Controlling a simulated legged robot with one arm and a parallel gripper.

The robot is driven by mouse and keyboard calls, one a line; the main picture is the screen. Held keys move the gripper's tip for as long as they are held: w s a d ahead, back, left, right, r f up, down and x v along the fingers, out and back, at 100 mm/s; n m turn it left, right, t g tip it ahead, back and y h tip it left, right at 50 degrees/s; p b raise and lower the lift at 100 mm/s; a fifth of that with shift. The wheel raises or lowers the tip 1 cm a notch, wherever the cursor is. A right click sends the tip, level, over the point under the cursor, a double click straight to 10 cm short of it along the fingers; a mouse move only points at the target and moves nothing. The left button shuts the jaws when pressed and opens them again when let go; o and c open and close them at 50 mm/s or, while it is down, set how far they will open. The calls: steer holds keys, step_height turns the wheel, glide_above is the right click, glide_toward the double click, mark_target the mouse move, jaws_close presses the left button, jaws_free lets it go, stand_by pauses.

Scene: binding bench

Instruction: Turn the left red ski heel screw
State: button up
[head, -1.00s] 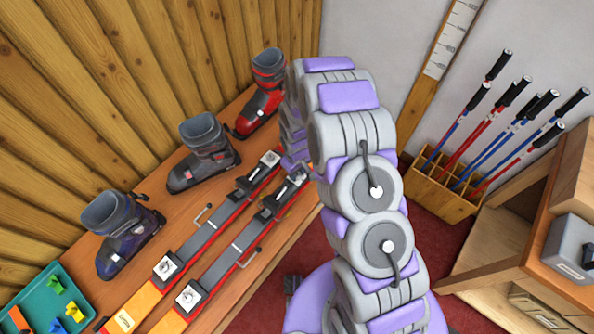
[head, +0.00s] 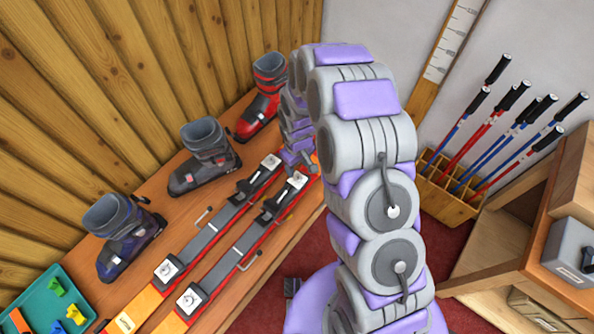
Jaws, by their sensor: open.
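Two red-edged skis lie side by side on the wooden bench: the left ski (head: 207,236) and the right ski (head: 236,249). The left ski's heel binding (head: 250,185) is black with a pale plate (head: 271,161) carrying a small dark centre mark. The right ski's heel binding (head: 276,205) has a similar plate (head: 297,181). The screws themselves are too small to make out. My gripper (head: 298,165) points down, open, just above the heel end of the skis, close to both plates. It is small in view and partly hidden by my arm; I see nothing held.
Three boots stand behind the skis: blue (head: 127,240), grey (head: 204,160) and red (head: 263,100). A teal tray (head: 30,300) with small coloured pieces lies at lower left. A pole rack (head: 450,195) and a wooden cabinet (head: 510,235) stand at right.

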step_height(320, 180, up, 10)
steer(key=shift+r+p, duration=0.2)
steer(key=shift+p, duration=0.15)
stand_by(0.4)
steer(key=s+d+r+m+b, duration=0.1)
steer(key=s+d+r+m, duration=0.1)
steer(key=s+d+r, duration=0.3)
steer(key=s+d+r+m+b, duration=0.1)
steer(key=s+d+r, duration=0.3)
steer(key=s+r, duration=0.35)
steer(key=s+d+r+m+g+b, duration=0.1)
steer(key=s+d+r+m, duration=0.1)
steer(key=s, duration=0.7)
steer(key=s+d+r+m, duration=0.3)
steer(key=s, duration=0.7)
steer(key=shift+s+r+g+b, duration=0.3)
steer(key=shift+g+b, duration=0.1)
steer(key=shift+d, duration=0.1)
steer(key=shift+c, duration=0.4)
